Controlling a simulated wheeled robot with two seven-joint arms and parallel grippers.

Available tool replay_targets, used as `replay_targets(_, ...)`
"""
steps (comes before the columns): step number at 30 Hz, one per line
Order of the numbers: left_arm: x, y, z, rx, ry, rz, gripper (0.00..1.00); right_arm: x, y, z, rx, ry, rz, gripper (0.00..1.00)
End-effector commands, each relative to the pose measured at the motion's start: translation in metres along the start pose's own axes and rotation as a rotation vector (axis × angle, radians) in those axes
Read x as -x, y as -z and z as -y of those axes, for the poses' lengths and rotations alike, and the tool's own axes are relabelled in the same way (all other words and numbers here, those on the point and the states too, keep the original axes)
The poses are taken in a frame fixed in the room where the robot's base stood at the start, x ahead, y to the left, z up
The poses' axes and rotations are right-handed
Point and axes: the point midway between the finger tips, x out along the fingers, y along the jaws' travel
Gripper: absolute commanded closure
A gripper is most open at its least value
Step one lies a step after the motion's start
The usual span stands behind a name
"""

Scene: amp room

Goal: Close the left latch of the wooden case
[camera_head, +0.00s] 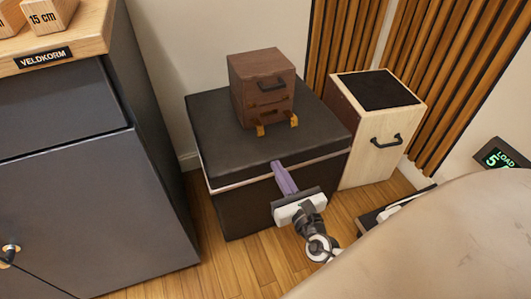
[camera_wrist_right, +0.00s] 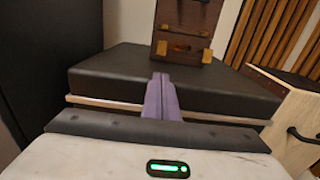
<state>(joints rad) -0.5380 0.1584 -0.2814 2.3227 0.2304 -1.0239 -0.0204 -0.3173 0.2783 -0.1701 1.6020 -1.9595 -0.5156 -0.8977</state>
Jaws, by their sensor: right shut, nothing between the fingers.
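The wooden case (camera_head: 258,84), dark brown with a black handle on its front, stands on a black-topped box. Two brass latch pieces show low on its front: the left latch (camera_head: 260,130) and the right latch (camera_head: 294,120). The case's lower part also shows in the right wrist view (camera_wrist_right: 187,18), with the left latch (camera_wrist_right: 161,48) and the right latch (camera_wrist_right: 207,56). How far each latch is open is too small to tell. My right gripper (camera_head: 277,165) has its purple fingers shut and empty, in front of and below the case, apart from the latches. My left gripper is not in view.
The black-topped box (camera_head: 215,130) bears the case, with bare top around it. A pale wooden box (camera_head: 370,150) with a black handle stands to its right. A dark cabinet (camera_head: 90,180) stands at the left. Wood slats (camera_head: 345,40) line the back wall.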

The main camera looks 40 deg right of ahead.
Motion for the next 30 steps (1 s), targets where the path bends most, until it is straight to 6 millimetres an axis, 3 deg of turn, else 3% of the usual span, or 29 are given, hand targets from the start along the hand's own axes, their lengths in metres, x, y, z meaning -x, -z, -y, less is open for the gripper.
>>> replay_targets(11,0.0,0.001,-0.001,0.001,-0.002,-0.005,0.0,-0.008,-0.001,0.0,-0.005,0.002,0.002,1.0)
replay_targets(24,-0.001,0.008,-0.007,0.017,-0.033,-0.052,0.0,-0.082,0.001,0.0,-0.007,0.001,0.0,1.0)
replay_targets(30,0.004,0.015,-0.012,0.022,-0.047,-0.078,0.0,-0.098,0.0,0.0,-0.006,0.001,-0.002,1.0)
